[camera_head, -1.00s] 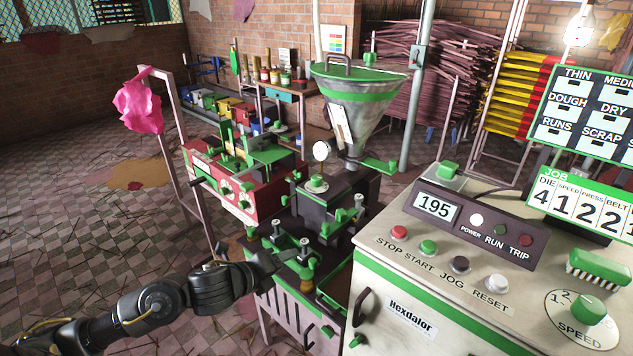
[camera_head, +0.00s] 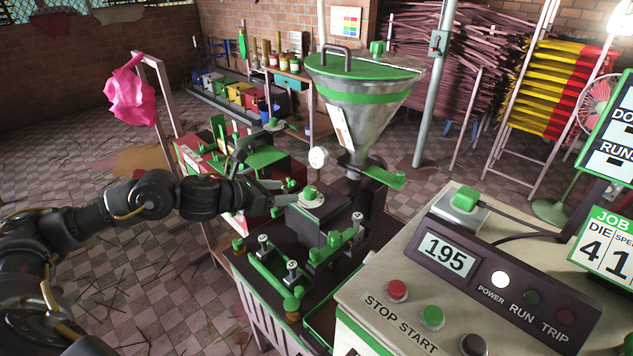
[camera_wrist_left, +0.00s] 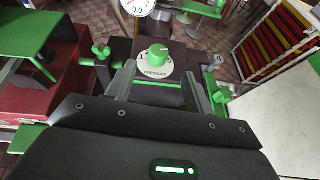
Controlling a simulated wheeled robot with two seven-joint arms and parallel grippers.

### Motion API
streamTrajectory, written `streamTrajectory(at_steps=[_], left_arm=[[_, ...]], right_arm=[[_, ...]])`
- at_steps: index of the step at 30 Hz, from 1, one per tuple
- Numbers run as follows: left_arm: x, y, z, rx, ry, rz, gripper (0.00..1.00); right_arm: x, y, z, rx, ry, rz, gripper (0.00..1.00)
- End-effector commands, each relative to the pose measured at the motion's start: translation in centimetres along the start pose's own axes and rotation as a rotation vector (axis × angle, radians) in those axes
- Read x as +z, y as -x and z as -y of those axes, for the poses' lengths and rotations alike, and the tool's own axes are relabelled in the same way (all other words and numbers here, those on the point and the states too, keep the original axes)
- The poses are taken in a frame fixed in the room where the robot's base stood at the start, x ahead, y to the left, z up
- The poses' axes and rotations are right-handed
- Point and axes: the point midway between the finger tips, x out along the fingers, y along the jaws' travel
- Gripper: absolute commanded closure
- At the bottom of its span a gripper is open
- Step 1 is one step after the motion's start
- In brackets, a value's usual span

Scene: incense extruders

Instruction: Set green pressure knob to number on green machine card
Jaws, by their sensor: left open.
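The green pressure knob (camera_head: 310,193) sits on a pale round dial on top of the dark machine block. In the left wrist view the knob (camera_wrist_left: 157,54) stands on a dial marked PRESSURE, its numbers partly hidden. My left gripper (camera_head: 284,192) is open, its fingers just left of the knob and pointing at it. In the left wrist view the gripper (camera_wrist_left: 158,80) has one finger to each side, with the knob beyond and between them, apparently untouched. The green JOB card (camera_head: 605,252) is cut off at the right edge; DIE 4 shows, but its PRESS number is out of view. My right gripper is not in view.
A round white gauge (camera_head: 318,157) stands behind the knob, and the steel hopper (camera_head: 364,110) rises behind it. Green clamps (camera_head: 290,268) sit in front. The control console (camera_head: 455,240), reading 195, is at right. A red machine (camera_head: 190,160) stands at left.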

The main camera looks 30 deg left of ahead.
Motion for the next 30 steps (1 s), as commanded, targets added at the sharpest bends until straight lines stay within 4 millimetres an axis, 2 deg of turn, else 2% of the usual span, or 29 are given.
streamTrajectory(at_steps=[5,9,14,21,25,30], left_arm=[[-0.1,0.0,-0.4,0.01,0.005,0.001,0.47],[-0.1,-1.6,-0.5,0.012,0.01,0.002,0.47],[0.0,-4.8,-0.4,0.01,0.01,0.002,0.47],[-0.1,-8.7,-0.4,0.01,0.009,0.001,0.47],[-0.1,-9.9,-0.4,0.009,0.006,0.0,0.47],[-0.2,-10.4,-0.4,0.008,0.004,-0.001,0.47]], right_arm=[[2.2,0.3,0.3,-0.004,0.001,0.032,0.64],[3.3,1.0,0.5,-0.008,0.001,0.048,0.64],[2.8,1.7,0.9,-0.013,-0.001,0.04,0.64],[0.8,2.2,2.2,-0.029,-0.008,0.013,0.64],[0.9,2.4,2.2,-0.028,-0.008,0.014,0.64],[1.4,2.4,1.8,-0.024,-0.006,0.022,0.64]])
